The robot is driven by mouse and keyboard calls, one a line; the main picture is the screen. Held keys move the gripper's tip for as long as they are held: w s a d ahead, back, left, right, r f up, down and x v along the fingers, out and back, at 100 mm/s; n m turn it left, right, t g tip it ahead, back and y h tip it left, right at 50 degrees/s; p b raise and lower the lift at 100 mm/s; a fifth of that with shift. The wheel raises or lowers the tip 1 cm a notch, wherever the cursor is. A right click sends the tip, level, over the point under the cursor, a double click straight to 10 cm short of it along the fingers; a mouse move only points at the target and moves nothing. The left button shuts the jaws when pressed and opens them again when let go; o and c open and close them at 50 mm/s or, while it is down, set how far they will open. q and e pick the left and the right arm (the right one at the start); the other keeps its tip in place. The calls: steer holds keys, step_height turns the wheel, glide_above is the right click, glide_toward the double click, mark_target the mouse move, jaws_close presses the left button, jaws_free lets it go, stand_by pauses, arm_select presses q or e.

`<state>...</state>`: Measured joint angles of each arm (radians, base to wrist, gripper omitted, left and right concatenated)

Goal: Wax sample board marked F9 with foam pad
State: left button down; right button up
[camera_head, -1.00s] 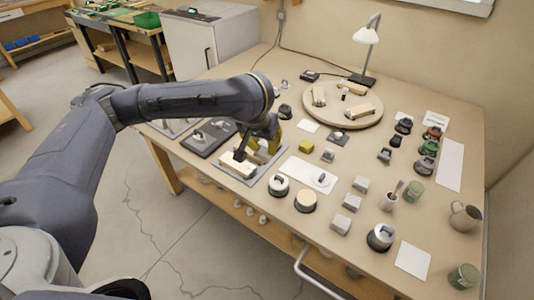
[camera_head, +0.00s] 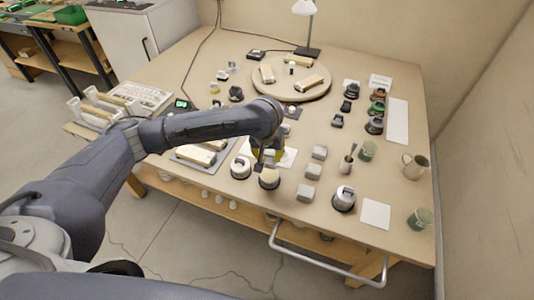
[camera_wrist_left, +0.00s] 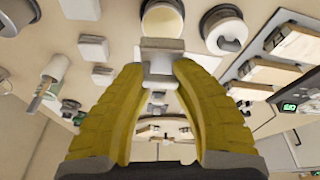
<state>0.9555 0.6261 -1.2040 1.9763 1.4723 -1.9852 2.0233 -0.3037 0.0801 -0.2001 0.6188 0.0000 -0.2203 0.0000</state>
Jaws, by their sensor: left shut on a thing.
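My left gripper (camera_head: 264,160) is over the near edge of the bench. Its yellow fingers are shut on a small pale grey piece, apparently the foam pad (camera_wrist_left: 160,62), which also shows in the left wrist view between the fingertips. A round dark tin with a cream top (camera_head: 269,181) is just below the gripper; in the wrist view the cream surface (camera_wrist_left: 162,20) lies just past the pad. I cannot tell whether they touch. Pale wooden sample boards (camera_head: 195,154) lie on a grey tray to the left, partly behind my arm. No F9 mark is legible. My right gripper is out of view.
A second round tin (camera_head: 240,168) stands close left of the cream-topped one. Several grey blocks (camera_head: 307,192) stand to the right. A round turntable (camera_head: 290,90) with wooden pieces is at the back. A white card (camera_head: 376,213) lies at right.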

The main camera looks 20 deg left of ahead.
mark_target(269, 161)
arm_select(q)
steer(key=shift+w+f, duration=0.1)
steer(key=shift+w, duration=0.2)
steer(key=shift+s+f, duration=0.15)
steer(key=shift+f, duration=2.7)
steer(key=shift+f, duration=0.55)
steer(key=shift+a+r, duration=0.1)
steer(key=shift+r, duration=3.4)
